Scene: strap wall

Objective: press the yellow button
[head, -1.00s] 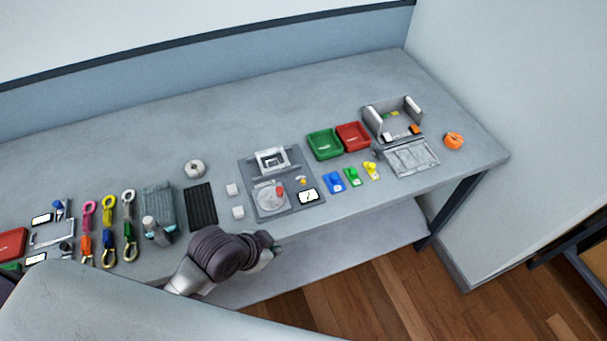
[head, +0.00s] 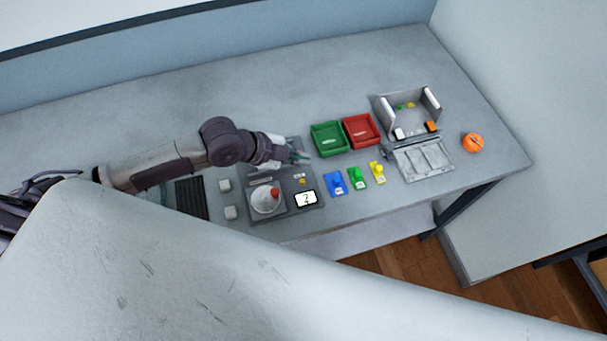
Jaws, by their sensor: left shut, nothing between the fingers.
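A small yellow button (head: 299,182) sits on a grey panel (head: 253,217), just above a small display (head: 306,198) that seems to read 2. The panel also bears a pale round dial with a red knob (head: 275,193). My left gripper (head: 303,156) is shut and empty. In the picture it is just above the yellow button, over the panel's upper right part; its exact height is unclear. My left arm and gripper hide most of the frame at the panel's back. My right gripper is not in view.
Green (head: 329,140) and red (head: 361,131) trays lie right of the gripper. Blue (head: 335,183), green (head: 357,178) and yellow (head: 377,172) pieces stand in front of them. The table's back is clear.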

